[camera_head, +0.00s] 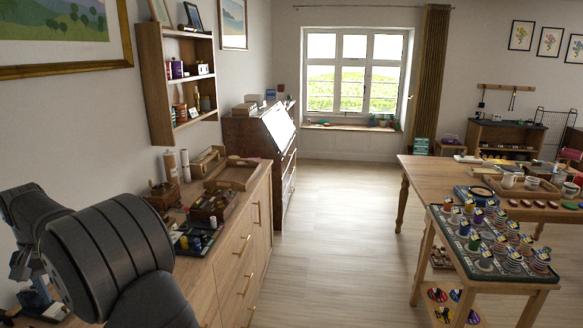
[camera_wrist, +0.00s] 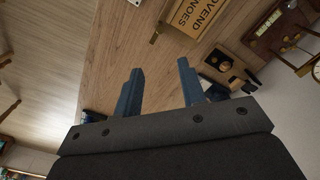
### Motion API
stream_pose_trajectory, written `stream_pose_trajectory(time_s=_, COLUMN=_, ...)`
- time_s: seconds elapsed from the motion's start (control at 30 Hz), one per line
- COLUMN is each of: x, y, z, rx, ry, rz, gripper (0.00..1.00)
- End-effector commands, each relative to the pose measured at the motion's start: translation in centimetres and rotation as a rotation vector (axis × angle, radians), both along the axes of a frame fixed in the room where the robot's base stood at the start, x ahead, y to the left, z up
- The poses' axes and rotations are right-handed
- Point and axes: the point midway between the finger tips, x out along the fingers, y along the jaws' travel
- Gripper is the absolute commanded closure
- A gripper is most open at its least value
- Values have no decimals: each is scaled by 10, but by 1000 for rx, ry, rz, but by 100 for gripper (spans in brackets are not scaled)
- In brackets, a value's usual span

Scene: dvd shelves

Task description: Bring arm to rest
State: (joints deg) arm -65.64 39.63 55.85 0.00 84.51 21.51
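My gripper (camera_wrist: 160,68) shows in the wrist view as two blue fingers standing apart, with nothing between them. Bare wood of a cabinet front or top lies beyond the fingertips. In the head view my dark grey arm (camera_head: 108,256) is folded at the lower left, over the near end of the wooden sideboard (camera_head: 232,255). The arm's bulk covers that end of the sideboard, and I cannot make out the gripper's fingers clearly there.
A wooden tray (camera_head: 232,176) and small jars crowd the sideboard top. A wall shelf (camera_head: 153,85) hangs above it. At right stand a wooden table (camera_head: 432,172) and a display stand (camera_head: 424,252) with many small items. The floor (camera_head: 325,235) between is clear.

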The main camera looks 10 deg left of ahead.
Motion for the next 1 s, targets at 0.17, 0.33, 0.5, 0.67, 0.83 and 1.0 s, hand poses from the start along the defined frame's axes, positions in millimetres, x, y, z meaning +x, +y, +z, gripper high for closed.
stream_pose_trajectory(time_s=0.17, x=0, y=-1, z=-34, rx=-3, ry=1, rz=0, gripper=63)
stream_pose_trajectory(time_s=0.33, x=0, y=-1, z=-68, rx=-3, ry=1, rz=0, gripper=63)
stream_pose_trajectory(time_s=0.5, x=0, y=-1, z=-103, rx=-4, ry=1, rz=0, gripper=63)
stream_pose_trajectory(time_s=0.67, x=0, y=-1, z=-131, rx=-4, ry=2, rz=0, gripper=63)
stream_pose_trajectory(time_s=0.83, x=0, y=0, z=-151, rx=-2, ry=1, rz=0, gripper=63)
stream_pose_trajectory(time_s=1.0, x=0, y=0, z=-159, rx=0, ry=0, rz=0, gripper=63)
